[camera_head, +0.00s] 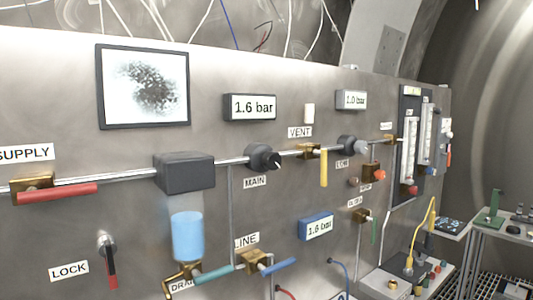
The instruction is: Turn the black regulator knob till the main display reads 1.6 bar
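The black regulator knob (263,158) sits on the steel pipe above the MAIN label (255,182), with a white mark on its face. The main display (249,107) above it reads 1.6 bar. A second display (351,99) to the right reads 1.0 bar. Neither of my grippers shows in the head view, and nothing touches the black knob.
A red-handled SUPPLY valve (60,193) is at left. A yellow VENT lever (324,168) hangs right of the knob. A dark box (184,172) and blue bowl (188,236) are to its left. A table (400,281) with fittings stands at lower right.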

